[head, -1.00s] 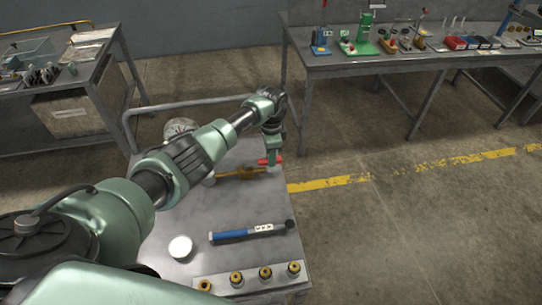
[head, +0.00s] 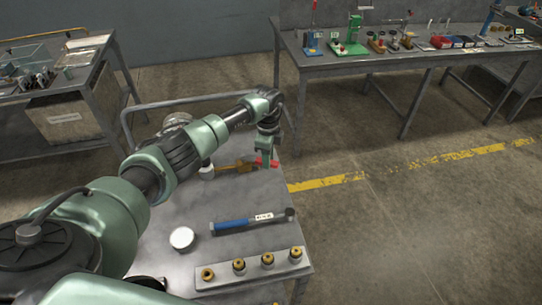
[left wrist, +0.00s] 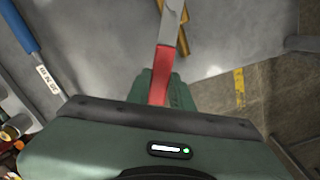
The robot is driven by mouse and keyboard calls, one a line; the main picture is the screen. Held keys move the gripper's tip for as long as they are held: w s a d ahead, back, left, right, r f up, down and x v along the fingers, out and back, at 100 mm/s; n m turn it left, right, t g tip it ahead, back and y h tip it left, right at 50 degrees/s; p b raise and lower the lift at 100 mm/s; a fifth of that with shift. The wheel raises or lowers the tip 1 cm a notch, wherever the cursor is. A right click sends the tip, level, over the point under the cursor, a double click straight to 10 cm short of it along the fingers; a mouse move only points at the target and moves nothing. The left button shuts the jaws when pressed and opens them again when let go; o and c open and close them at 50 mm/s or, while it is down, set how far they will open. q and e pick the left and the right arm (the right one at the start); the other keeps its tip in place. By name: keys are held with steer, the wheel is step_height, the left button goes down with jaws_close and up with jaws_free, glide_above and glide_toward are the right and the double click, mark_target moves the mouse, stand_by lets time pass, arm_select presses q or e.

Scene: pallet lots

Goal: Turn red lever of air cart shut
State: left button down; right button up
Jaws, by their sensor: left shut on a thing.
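The air cart (head: 210,260) is a grey metal-topped cart with a rail in the head view. On its far right part lies a brass valve (head: 238,167) with a red lever (head: 273,163). My left gripper (head: 264,160) comes down onto the lever and is shut on it, covering part of it. In the left wrist view the red lever grip (left wrist: 162,75) runs between the green fingers, with its bare metal stem (left wrist: 173,18) leading to brass parts at the top. How far the lever is turned is hard to tell. My right gripper is not in view.
On the cart lie a blue-handled tool (head: 250,221), a white round disc (head: 182,238) and a strip with several brass fittings (head: 215,281). A gauge (head: 177,120) stands near the rail. Benches with items stand at back right (head: 400,60) and left (head: 95,75).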

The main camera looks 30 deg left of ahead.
arm_select(q)
steer(key=shift+s+r+m+p, duration=0.1)
steer(key=shift+s+m+p, duration=0.25)
steer(key=shift+s+m, duration=0.75)
steer(key=shift+m, duration=0.4)
steer(key=shift+s+m, duration=0.35)
steer(key=shift+m, duration=0.05)
steer(key=s+m, duration=0.2)
steer(key=m, duration=0.1)
steer(key=shift+s+a+m+p, duration=0.3)
steer(key=shift+s+a+p, duration=0.05)
steer(key=shift+a+p, duration=0.05)
steer(key=shift+s+a+m, duration=0.45)
steer(key=shift+s+m, duration=0.3)
steer(key=shift+m, duration=0.45)
steer(key=shift+s+a+m+b, duration=0.35)
steer(key=shift+s+a+m, duration=0.3)
steer(key=shift+m, duration=0.55)
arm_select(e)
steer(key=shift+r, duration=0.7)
arm_select(q)
steer(key=c, duration=1.2)
jaws_free()
steer(key=shift+c, duration=0.2)
